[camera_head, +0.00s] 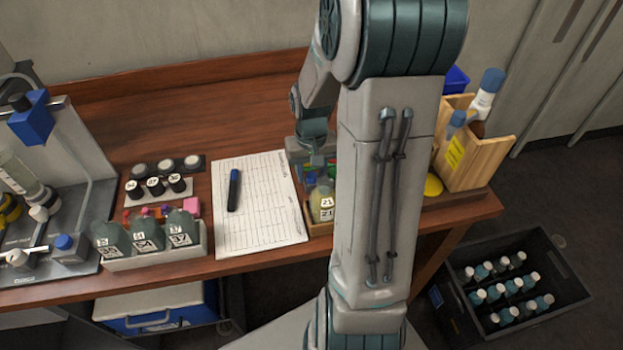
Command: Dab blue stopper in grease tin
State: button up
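My gripper (314,158) is at the end of my arm, pointing down over a small wooden tray (318,228) near the middle of the table. My arm hides part of it, and its fingers are too small to make out. Small green and blue pieces show just below it; I cannot tell whether one is the blue stopper or whether it is held. A bottle (322,205) labelled 21 stands in the tray. No grease tin can be identified for sure; a round yellow piece (433,186) lies right of my arm.
A paper sheet (260,205) with a dark marker (234,190) lies left of the tray. A wooden box (490,150) holds bottles at right. A crate (575,290) is on the floor.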

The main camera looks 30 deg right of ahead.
aim_at(311, 175)
jog(key=c, duration=0.5)
jog(key=shift+r, duration=0.1)
jog(key=shift+r+p, duration=1.55)
jog(key=shift+r, duration=0.4)
